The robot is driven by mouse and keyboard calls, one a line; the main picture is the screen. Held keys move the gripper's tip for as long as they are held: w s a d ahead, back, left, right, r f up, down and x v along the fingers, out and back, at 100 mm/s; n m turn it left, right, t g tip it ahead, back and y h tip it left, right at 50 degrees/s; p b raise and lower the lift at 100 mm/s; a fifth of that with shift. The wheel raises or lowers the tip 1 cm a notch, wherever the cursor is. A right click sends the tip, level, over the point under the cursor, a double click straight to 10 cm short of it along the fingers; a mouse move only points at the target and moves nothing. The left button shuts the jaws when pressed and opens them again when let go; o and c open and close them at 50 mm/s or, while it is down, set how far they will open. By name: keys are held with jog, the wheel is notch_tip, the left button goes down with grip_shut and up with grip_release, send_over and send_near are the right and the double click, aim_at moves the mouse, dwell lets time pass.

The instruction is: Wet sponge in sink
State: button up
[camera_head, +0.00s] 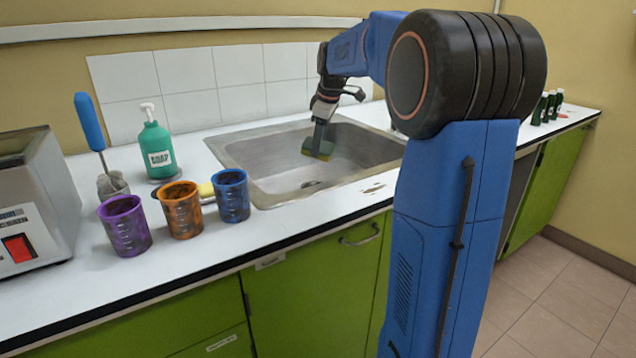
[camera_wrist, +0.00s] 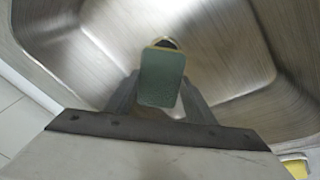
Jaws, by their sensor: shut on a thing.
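A green and yellow sponge (camera_head: 318,149) is held low inside the metal sink (camera_head: 262,178). My gripper (camera_head: 321,138) is shut on it, above the sink floor. In the wrist view the sponge's green face (camera_wrist: 161,77) shows between the two fingers of my gripper (camera_wrist: 158,98). The sink basin (camera_wrist: 75,62) fills most of that view. I cannot tell whether the sponge touches the basin or whether it is wet. The tap is not clearly visible.
Purple (camera_head: 125,226), orange (camera_head: 181,210) and blue (camera_head: 231,196) cups stand left of the sink. Behind them are a green soap bottle (camera_head: 157,150) and a blue-handled brush (camera_head: 90,122). A grey machine (camera_head: 38,205) stands far left. Small dark bottles (camera_head: 548,106) stand far right.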

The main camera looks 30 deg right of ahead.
jog(key=shift+r, duration=3.8)
jog(key=shift+r, duration=0.1)
notch_tip(320, 180, up, 4)
jog(key=shift+f, duration=0.1)
